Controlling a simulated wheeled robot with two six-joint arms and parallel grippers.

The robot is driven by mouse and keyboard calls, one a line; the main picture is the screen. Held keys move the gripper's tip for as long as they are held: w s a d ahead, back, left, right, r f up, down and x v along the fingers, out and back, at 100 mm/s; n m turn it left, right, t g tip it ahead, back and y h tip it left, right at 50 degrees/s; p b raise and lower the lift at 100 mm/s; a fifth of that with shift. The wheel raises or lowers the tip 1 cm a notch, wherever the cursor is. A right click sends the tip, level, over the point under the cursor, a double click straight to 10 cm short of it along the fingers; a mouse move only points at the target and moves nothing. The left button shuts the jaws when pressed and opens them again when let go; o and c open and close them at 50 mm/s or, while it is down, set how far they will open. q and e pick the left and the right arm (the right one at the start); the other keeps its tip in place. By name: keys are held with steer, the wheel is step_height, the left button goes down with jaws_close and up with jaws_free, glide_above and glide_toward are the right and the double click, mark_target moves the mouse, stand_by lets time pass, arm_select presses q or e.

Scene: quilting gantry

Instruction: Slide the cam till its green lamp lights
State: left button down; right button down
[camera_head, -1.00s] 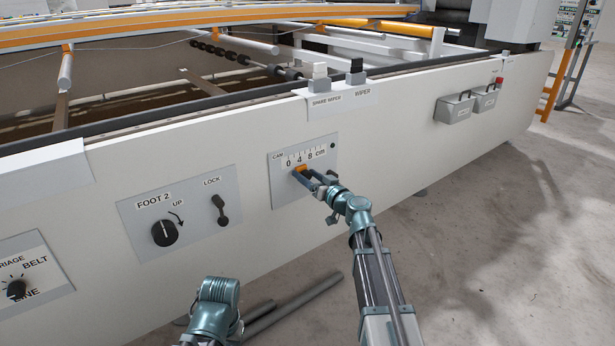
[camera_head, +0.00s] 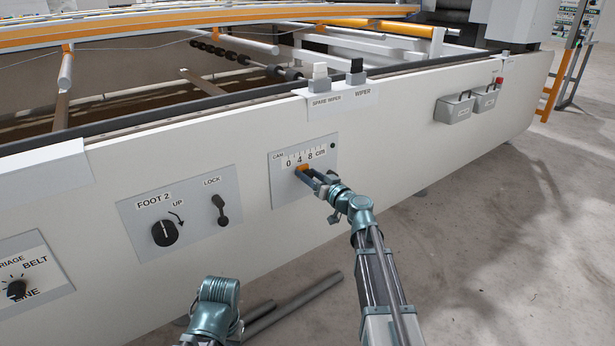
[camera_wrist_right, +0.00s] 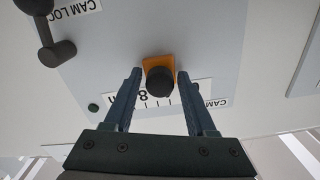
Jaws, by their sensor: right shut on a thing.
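The cam slider (camera_head: 303,167) is a small orange block with a dark knob on the grey cam panel (camera_head: 281,189), under a scale marked 0, 4, 8 cm. It sits near the 4. In the right wrist view the orange block (camera_wrist_right: 158,63) carries a black knob, with a finger on either side. My right gripper (camera_head: 304,174) is shut on the cam slider; its fingers partly cover it in the head view. The cam lamp (camera_head: 333,146), at the panel's upper right, looks dark; it looks dark green in the wrist view (camera_wrist_right: 93,107). My left gripper is out of view.
Left of the cam panel are the lock lever (camera_head: 220,209) and the foot 2 knob (camera_head: 164,233). Above are the white spare wiper switch (camera_head: 320,77) and black wiper switch (camera_head: 357,72). Two grey boxes (camera_head: 455,108) hang at the right.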

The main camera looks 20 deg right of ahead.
steer(key=shift+w+d, duration=0.1)
steer(key=shift+d, duration=0.2)
steer(key=c, duration=0.5)
jaws_free()
steer(key=v, duration=1.4)
steer(key=shift+w+a, duration=0.1)
steer(key=shift+a, duration=0.05)
